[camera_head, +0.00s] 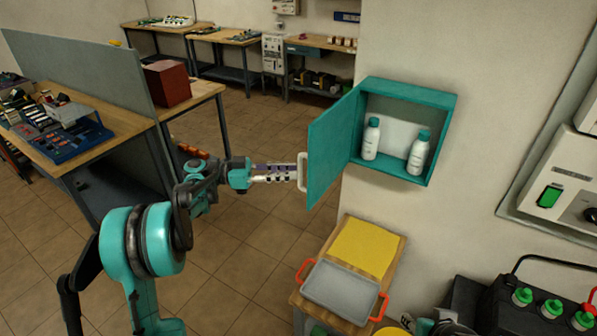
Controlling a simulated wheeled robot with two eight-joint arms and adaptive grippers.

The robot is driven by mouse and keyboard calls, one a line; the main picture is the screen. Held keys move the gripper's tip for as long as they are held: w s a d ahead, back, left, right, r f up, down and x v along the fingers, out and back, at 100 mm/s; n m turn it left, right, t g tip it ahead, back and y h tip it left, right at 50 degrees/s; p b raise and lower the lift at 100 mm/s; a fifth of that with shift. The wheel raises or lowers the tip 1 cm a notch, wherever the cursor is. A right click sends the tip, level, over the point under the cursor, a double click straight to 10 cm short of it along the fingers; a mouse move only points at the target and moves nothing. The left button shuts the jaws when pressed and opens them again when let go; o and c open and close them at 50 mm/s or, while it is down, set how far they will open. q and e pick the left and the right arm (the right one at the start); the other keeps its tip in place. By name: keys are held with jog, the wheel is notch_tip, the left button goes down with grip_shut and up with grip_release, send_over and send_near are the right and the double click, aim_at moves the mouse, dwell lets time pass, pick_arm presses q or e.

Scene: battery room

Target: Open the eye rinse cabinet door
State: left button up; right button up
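The teal eye rinse cabinet (447,128) hangs on the wall at the right of centre. Its door (334,143) stands wide open, swung out to the left. Two white bottles with teal caps, a left one (371,140) and a right one (417,155), stand inside. A pale handle (302,172) is on the door's free edge. My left gripper (294,173) is level with the handle, its fingertips at or touching the bar. I cannot tell whether its fingers are closed around the bar. My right gripper is not in view.
Below the cabinet, a small wooden table (396,250) holds a grey tray (342,288) with orange handles and a yellow sheet (363,247). A workbench (99,112) with a grey partition stands at the left. Dark batteries (510,310) are at bottom right. Open tiled floor lies in between.

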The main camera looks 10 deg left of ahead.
pick_arm(q)
jog(key=v, duration=0.8)
jog(key=shift+s, duration=0.1)
